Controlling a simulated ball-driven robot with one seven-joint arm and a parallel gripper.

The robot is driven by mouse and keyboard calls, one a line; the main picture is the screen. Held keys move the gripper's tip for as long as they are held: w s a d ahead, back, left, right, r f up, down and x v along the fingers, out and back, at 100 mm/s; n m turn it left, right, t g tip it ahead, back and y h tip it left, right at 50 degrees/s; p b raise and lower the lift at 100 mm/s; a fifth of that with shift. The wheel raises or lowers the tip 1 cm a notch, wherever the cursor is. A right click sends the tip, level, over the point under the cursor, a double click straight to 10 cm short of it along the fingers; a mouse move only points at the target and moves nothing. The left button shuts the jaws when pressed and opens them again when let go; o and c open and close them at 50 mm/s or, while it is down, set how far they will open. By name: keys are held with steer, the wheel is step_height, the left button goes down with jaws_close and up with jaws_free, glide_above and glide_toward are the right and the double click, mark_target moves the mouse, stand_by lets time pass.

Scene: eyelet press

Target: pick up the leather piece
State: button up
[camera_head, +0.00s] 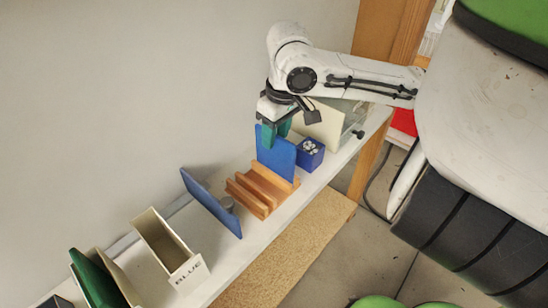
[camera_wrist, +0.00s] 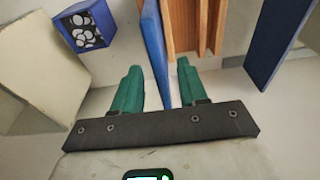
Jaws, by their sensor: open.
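A flat blue piece (camera_head: 277,158), which I take to be the leather piece, stands on edge in a slotted wooden rack (camera_head: 262,190). My gripper (camera_head: 275,135) is at its top edge, pointing down, with green fingers. In the wrist view the blue piece (camera_wrist: 156,50) runs edge-on between my open fingers (camera_wrist: 160,68), one on each side. Gaps show on both sides, with the right finger near the rack (camera_wrist: 195,25) side. The fingers do not look closed on it.
A blue box of small round parts (camera_head: 310,153) stands right of the rack. A cream panel (camera_head: 320,125) is behind it. Another blue panel (camera_head: 210,203) stands to the left, then a cream bin marked BLUE (camera_head: 187,271) and a green piece (camera_head: 93,280). The wall is close behind.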

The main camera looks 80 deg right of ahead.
mark_target(275, 157)
steer(key=f, duration=0.4)
steer(key=shift+w+d+f, duration=0.15)
steer(key=shift+w, duration=0.15)
jaws_close()
